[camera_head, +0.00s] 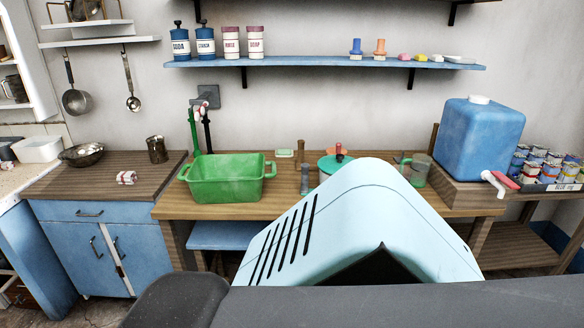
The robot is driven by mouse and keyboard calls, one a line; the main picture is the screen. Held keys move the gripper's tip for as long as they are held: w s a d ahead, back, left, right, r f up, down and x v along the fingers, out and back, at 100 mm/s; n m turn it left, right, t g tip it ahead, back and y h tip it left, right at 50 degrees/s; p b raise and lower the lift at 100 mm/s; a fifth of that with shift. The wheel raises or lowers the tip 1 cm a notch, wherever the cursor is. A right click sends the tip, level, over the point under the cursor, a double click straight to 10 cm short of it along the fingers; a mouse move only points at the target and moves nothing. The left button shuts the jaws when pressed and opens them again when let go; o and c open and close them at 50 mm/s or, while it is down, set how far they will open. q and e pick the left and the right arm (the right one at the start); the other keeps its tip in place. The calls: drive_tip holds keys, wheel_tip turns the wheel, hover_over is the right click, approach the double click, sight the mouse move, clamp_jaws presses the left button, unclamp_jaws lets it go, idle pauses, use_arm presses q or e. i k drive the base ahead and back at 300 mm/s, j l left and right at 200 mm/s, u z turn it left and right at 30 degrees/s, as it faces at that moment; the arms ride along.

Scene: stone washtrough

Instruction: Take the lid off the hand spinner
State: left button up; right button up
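What looks like the hand spinner stands on the wooden bench behind a large light-blue shell, which appears to be part of my own body. Its teal lid (329,164) shows with a red knob (339,150) on top. The lid appears to be on. The body below the lid is mostly hidden by the shell. Neither of my grippers can be made out in the head view.
A green basin (226,180) stands left on the wooden bench (180,205), beside taps (200,120). A small grey upright object (305,180) is left of the lid. A blue shelf (320,62) hangs above.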

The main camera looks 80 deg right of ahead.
sight(330, 164)
drive_tip(key=z, duration=3.4)
